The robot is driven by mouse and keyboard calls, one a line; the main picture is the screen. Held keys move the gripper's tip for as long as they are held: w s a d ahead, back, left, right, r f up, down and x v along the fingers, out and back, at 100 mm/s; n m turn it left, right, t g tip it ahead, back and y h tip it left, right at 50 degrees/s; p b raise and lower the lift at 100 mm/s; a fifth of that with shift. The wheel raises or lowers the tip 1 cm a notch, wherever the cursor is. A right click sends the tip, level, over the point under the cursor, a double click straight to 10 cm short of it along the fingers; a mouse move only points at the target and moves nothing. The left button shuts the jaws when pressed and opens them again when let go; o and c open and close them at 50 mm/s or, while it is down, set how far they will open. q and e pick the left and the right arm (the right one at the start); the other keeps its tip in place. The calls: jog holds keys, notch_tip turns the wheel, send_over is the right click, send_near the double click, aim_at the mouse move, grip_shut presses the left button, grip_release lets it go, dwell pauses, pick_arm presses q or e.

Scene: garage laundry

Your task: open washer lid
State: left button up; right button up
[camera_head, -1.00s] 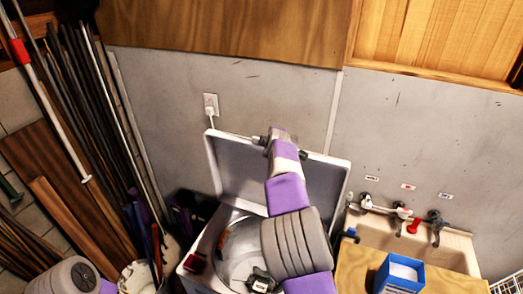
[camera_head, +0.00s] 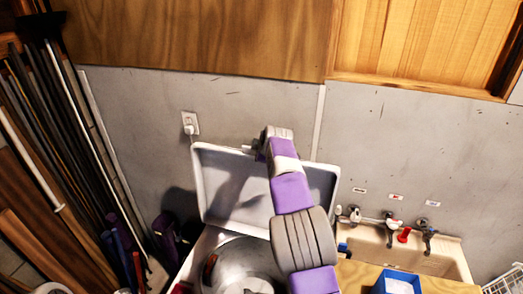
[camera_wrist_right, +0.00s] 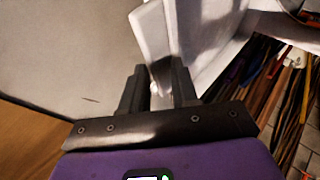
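The washer's white lid (camera_head: 222,190) stands raised, close to the grey wall, with its inner face toward me. Below it the round metal drum (camera_head: 238,265) of the washer is exposed; the washer's front is cut off by the frame. My right arm reaches across the lid, and my right gripper (camera_head: 254,148) is at the lid's top edge. In the right wrist view, my right gripper (camera_wrist_right: 157,68) has its fingers apart, with a white lid edge (camera_wrist_right: 152,38) showing at the gap; contact is unclear. My left gripper is out of view.
A sink (camera_head: 440,262) with several taps is to the right of the washer. A wooden counter with a blue box (camera_head: 398,283) is at the lower right. Poles and boards (camera_head: 50,140) lean at the left. A wall outlet (camera_head: 190,124) is behind the lid.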

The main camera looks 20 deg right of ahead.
jog(key=shift+o, duration=0.5)
jog(key=shift+w, duration=0.1)
jog(key=b+v, duration=0.2)
jog(key=v, duration=0.5)
jog(key=shift+s, duration=0.2)
